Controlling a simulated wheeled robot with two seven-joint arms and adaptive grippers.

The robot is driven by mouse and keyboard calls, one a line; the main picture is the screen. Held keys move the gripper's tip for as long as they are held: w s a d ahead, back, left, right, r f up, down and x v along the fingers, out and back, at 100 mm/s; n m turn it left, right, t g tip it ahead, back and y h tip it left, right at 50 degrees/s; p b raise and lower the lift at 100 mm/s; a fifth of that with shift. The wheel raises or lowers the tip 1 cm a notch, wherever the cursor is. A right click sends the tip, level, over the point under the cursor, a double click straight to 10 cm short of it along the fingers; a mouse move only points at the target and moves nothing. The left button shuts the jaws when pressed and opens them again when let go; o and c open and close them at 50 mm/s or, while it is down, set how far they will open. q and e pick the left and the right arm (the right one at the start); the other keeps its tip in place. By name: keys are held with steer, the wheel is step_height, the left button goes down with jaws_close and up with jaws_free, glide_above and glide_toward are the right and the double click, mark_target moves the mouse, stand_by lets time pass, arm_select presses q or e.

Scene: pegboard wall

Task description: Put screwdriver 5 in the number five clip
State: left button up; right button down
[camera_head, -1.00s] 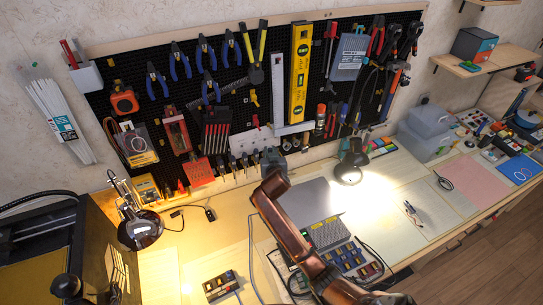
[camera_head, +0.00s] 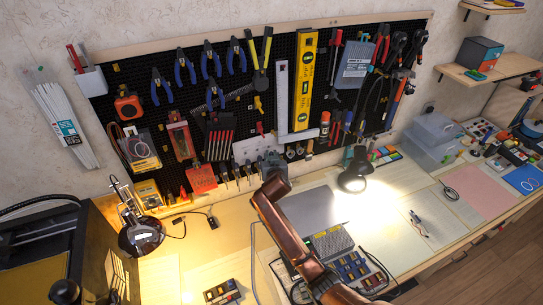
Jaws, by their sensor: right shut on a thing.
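My right gripper (camera_head: 272,165) is at the lower edge of the pegboard, in front of the right end of the white clip strip (camera_head: 246,149). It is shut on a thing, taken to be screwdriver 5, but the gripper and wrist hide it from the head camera. Several small screwdrivers (camera_head: 236,173) hang in a row from the strip, left of the gripper. The number five clip cannot be made out; the clip numbers are too small to read. My left gripper is not in view.
Below the board is the workbench, with a bright desk lamp (camera_head: 355,170) right of my arm and another lamp (camera_head: 140,233) at the left. A case of colored parts (camera_head: 352,268) lies beside my forearm. A yellow level (camera_head: 304,80) hangs above the gripper.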

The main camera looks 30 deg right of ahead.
steer(key=c, duration=1.8)
jaws_free()
